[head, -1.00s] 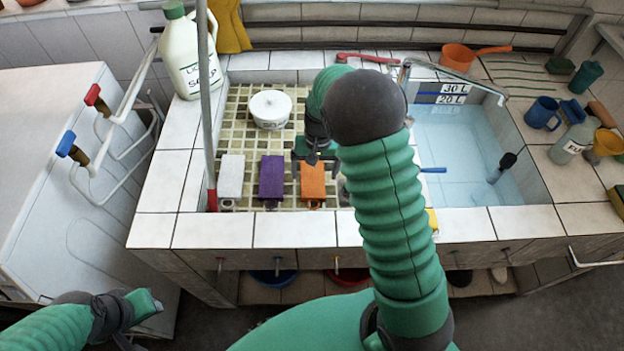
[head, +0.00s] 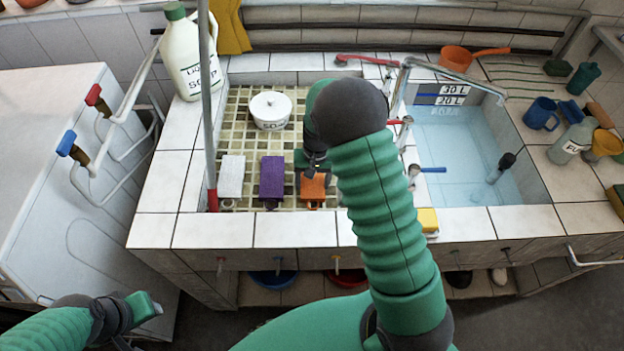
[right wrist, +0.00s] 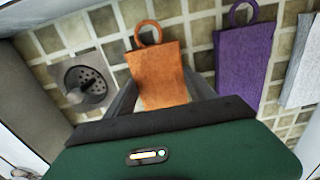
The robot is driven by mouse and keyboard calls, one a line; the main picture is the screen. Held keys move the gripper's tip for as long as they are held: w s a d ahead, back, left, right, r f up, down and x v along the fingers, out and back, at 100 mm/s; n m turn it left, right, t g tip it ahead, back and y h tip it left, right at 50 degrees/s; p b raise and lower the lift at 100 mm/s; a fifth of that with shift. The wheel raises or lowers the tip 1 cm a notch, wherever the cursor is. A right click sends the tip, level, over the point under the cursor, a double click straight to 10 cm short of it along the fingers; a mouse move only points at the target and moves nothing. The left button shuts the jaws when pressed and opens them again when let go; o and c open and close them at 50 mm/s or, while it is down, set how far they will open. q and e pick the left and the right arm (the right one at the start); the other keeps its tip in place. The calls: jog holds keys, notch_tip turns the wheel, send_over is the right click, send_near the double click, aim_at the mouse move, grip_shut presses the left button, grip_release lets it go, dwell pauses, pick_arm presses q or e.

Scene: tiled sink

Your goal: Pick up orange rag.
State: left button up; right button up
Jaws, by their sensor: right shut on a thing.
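The orange rag (head: 313,188) is at the right end of a row of rags on the tiled floor of the left basin. In the right wrist view the orange rag (right wrist: 157,72) shows its loop at the far end. My right gripper (head: 312,168) is down over the rag's far part in the head view, partly hidden by my arm. Its fingers are on both sides of the rag, shut on it. My left gripper (head: 150,304) is at the lower left, away from the sink; its jaws are unclear.
A purple rag (head: 272,178) and a white rag (head: 231,177) lie to the left. A white pot (head: 270,110) stands behind. A drain (right wrist: 86,82) is beside the orange rag. A vertical pipe (head: 206,100) crosses the basin's left side. The right basin (head: 460,150) holds water.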

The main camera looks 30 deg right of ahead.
jog(key=shift+d, duration=0.15)
jog(key=shift+c, duration=0.7)
